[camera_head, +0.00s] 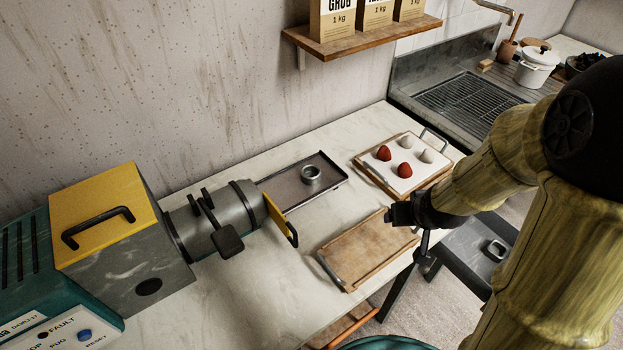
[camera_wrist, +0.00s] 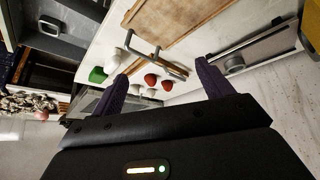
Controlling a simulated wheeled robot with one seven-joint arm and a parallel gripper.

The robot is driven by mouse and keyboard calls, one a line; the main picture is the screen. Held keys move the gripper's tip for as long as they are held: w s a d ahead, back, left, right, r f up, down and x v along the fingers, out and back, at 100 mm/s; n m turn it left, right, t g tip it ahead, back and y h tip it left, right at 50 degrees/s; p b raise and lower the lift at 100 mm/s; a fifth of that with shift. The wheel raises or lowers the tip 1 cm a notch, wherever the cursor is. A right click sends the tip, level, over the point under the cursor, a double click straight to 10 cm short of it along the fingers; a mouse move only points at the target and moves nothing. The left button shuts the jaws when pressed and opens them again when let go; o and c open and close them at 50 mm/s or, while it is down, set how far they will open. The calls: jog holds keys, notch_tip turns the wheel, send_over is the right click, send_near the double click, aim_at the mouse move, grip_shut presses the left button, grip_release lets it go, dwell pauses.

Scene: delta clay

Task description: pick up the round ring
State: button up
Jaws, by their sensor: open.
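The round ring (camera_head: 311,174) is a short, silvery metal ring. It sits on a dark, shallow metal tray (camera_head: 290,203) on the counter, to the right of the yellow flap of the grey machine. It also shows in the wrist view (camera_wrist: 235,64), at the right. My gripper (camera_head: 393,214) is over the right end of an empty wooden board, to the right of the ring and apart from it. In the wrist view my gripper (camera_wrist: 160,78) has its two fingers spread wide, with nothing held between them.
The wooden board (camera_head: 365,250) with metal handles lies in front of the tray. A white-topped tray (camera_head: 402,180) holds red and pale lumps. The grey-yellow machine (camera_head: 110,220) stands left. A shelf (camera_head: 365,40) with bags hangs above. A squarish ring (camera_head: 497,249) rests on a low grey surface right.

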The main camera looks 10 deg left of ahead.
jog(key=w+a+f+n+t+y+b, duration=0.2)
jog(key=w+a+f+y, duration=0.2)
jog(key=a, duration=0.5)
jog(key=w+a+f+n+t+y+b, duration=0.2)
jog(key=w+a+f, duration=0.3)
jog(key=a, duration=0.4)
jog(key=shift+w+a+n+t+y, duration=0.15)
jog(key=shift+a+n+t+y, duration=0.2)
jog(key=shift+t+y, duration=0.5)
jog(key=shift+w+a+f, duration=0.1)
jog(key=shift+f, duration=0.05)
jog(key=p, duration=0.2)
send_near(308, 169)
jog(key=x, duration=0.4)
jog(key=shift+w+f, duration=0.15)
jog(key=shift+w, duration=0.05)
jog(key=shift+a, duration=0.1)
jog(key=shift+p+x, duration=0.95)
jog(key=shift+x, duration=1.7)
jog(key=shift+s, duration=0.1)
